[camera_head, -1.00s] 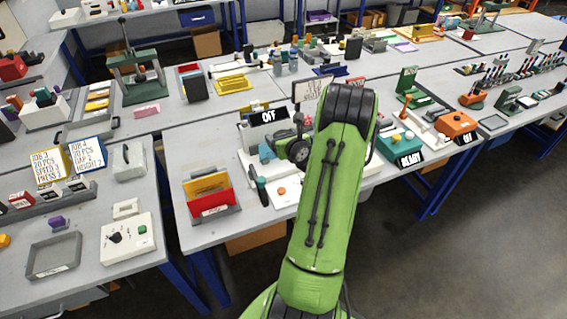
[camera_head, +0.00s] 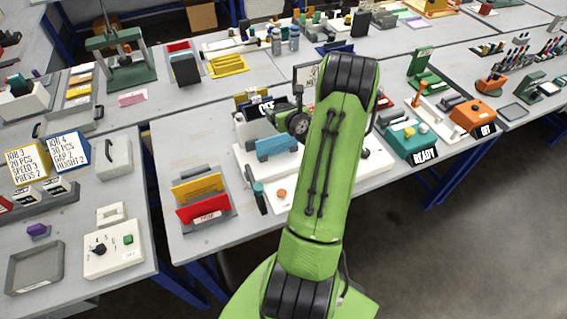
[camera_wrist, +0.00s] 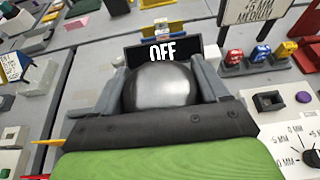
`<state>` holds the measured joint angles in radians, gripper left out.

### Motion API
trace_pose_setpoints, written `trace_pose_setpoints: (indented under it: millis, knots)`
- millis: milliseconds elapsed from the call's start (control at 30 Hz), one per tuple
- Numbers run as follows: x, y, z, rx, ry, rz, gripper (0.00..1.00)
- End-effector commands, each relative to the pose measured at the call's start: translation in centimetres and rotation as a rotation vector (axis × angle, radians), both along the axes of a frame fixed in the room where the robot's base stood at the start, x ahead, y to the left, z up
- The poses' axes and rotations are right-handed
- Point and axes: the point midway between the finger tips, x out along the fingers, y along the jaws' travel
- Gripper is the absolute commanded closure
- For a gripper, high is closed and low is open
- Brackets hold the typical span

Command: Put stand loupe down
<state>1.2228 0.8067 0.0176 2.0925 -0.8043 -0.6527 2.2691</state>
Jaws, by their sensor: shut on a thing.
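In the wrist view my gripper (camera_wrist: 161,84) has its two grey fingers on either side of a rounded, shiny dark-grey thing, which I take to be the stand loupe (camera_wrist: 160,88). The fingers are closed against its sides. Its lower part and base are hidden by the gripper body. Whether the loupe touches any surface cannot be told.
The plotter's white base (camera_head: 262,165) lies beneath and left of my arm. A red and yellow holder (camera_head: 204,206) stands to its left, a green-topped READY box (camera_head: 407,140) to its right. In the wrist view a knob panel (camera_wrist: 300,150) is at right.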

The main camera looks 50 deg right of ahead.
Motion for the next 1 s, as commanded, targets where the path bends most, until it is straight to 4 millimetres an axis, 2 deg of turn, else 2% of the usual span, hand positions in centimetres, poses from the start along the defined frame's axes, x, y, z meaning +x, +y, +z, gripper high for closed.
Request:
trace_pose_setpoints:
  millis: [33,267,500,667,867,1000]
  knots:
    - [0.0,0.0,-1.0,-0.001,-0.001,0.000,0.56]
    - [0.0,0.0,-3.9,-0.001,-0.001,0.000,0.56]
    - [0.0,0.0,-7.7,-0.001,-0.001,0.000,0.56]
    - [0.0,0.0,-9.1,0.001,0.000,0.000,0.56]
    - [0.0,0.0,-13.6,0.003,0.000,-0.001,0.56]
    - [0.0,0.0,-15.2,0.002,-0.001,-0.001,0.56]
